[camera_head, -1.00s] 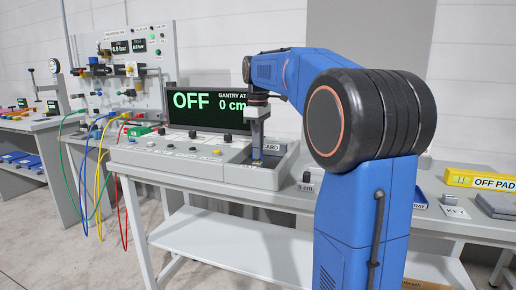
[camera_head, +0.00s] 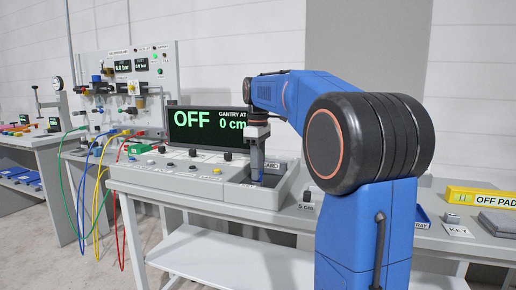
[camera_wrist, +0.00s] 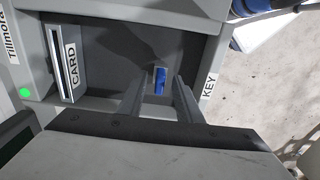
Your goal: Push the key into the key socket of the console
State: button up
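A small blue key (camera_wrist: 160,80) stands in the dark recess of the console, by the white KEY label (camera_wrist: 210,86). The key socket under it is hidden. In the wrist view, my gripper (camera_wrist: 161,83) has its two fingers apart, one on each side of the key, with gaps showing between. The console (camera_head: 150,182) is a grey sloped box on the bench. In the head view, my gripper (camera_head: 257,180) points down into the recess at the console's right end, with blue showing at its tips. The display (camera_head: 205,128) reads OFF and GANTRY AT 0 cm.
A CARD slot (camera_wrist: 67,62) stands beside the key in the recess. The recess walls are close around my fingers. Coloured hoses (camera_head: 98,190) hang at the left.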

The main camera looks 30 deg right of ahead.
notch_tip(320, 180, up, 17)
jog(key=shift+f, duration=0.2)
dwell(0.3)
jog(key=shift+s, duration=0.1)
dwell(0.6)
jog(key=s+a+f+m+t, duration=0.35)
jog(key=s+a+f, duration=0.75)
jog(key=s+f, duration=0.4)
jog(key=s+a+f+m, duration=0.2)
jog(key=s+f, duration=0.5)
jog(key=f, duration=0.4)
jog(key=s+a+f+m+t, duration=0.1)
jog(key=s+a+f+m, duration=0.1)
jog(key=s+f, duration=0.6)
notch_tip(320, 180, down, 4)
jog(key=shift+a+f, duration=0.1)
jog(key=shift+a, duration=0.35)
